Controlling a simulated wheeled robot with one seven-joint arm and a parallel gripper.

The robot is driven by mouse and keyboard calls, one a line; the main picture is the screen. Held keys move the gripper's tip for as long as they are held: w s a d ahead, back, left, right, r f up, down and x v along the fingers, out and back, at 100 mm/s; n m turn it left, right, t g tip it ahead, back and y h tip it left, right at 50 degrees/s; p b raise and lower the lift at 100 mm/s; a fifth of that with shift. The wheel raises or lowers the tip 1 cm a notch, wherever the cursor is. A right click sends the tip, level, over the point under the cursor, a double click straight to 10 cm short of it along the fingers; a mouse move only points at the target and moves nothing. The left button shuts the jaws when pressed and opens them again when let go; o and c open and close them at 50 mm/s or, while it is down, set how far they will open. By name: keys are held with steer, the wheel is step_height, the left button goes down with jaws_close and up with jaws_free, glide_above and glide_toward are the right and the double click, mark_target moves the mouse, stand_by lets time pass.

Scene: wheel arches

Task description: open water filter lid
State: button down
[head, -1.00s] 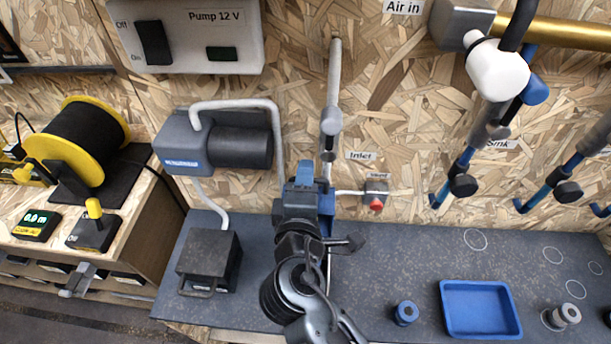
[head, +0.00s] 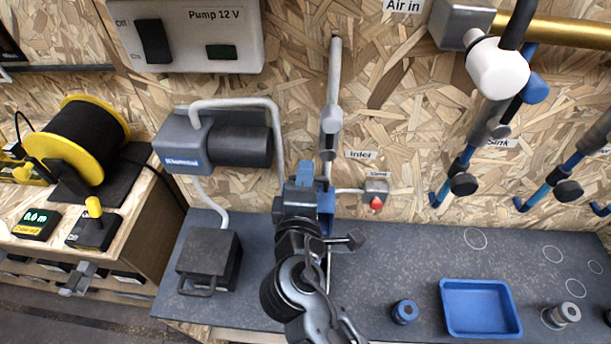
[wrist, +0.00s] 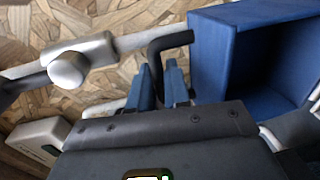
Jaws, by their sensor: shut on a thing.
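A blue box-shaped housing (wrist: 212,60), which I take to be the water filter, fills the upper right of the wrist view. Its dark inside shows. A black bent handle (wrist: 170,42) reaches from its left edge and turns down between my fingers. My gripper (wrist: 160,84) is shut on this handle, with a blue finger on each side. In the head view my arm covers most of the housing; only a blue strip (head: 327,208) shows. I cannot make out a separate lid.
A grey pipe (head: 333,90) runs down the wood wall above the housing. A small valve with a red knob (head: 376,203) is close on the right. A blue tray (head: 480,335) lies on the bench at right.

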steer(key=shift+w+d+f+b, duration=0.1)
steer(key=shift+w+f+b, duration=0.1)
steer(key=shift+w, duration=0.2)
steer(key=shift+w+f+b, duration=0.1)
steer(key=shift+w+b, duration=0.05)
steer(key=shift+w, duration=0.25)
steer(key=c, duration=1.3)
jaws_free()
steer(key=shift+w+f, duration=0.1)
steer(key=shift+c, duration=0.2)
steer(key=s+r, duration=0.1)
steer(key=s, duration=0.6)
steer(key=shift+s+b, duration=0.4)
steer(key=shift+b, duration=0.05)
